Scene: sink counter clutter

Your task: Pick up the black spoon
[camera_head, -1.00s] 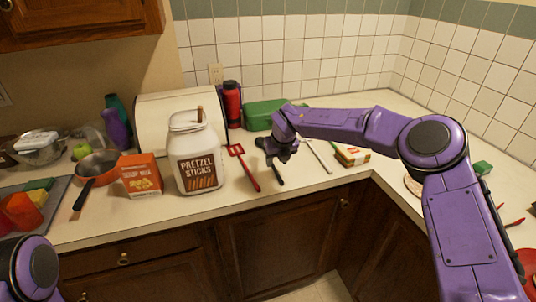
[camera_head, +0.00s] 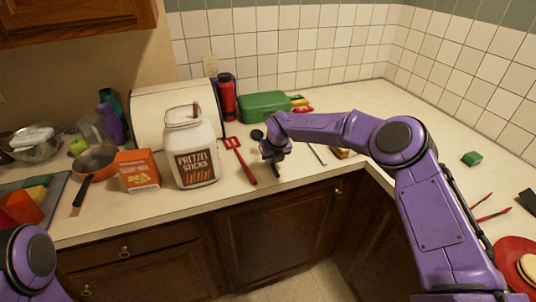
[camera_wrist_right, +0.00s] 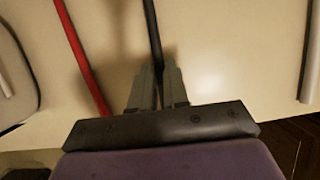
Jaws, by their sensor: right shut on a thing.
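The black spoon lies on the counter between the red slotted spatula and a light metal utensil. In the head view its dark round end (camera_head: 257,135) shows just left of my right arm, and the rest is partly hidden by the gripper. My right gripper (camera_head: 275,160) points down at the spoon. In the right wrist view the black handle (camera_wrist_right: 151,35) runs down between the two grey fingers (camera_wrist_right: 158,85), which are shut on it. My left arm shows at the lower left of the head view, but its gripper is out of frame.
The red spatula (camera_head: 240,160) lies close on the left, beside the pretzel sticks jar (camera_head: 192,150). A light utensil (camera_head: 318,154) lies on the right. A green box (camera_head: 264,106) and red bottle (camera_head: 227,98) stand behind. The counter at the right back is mostly clear.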

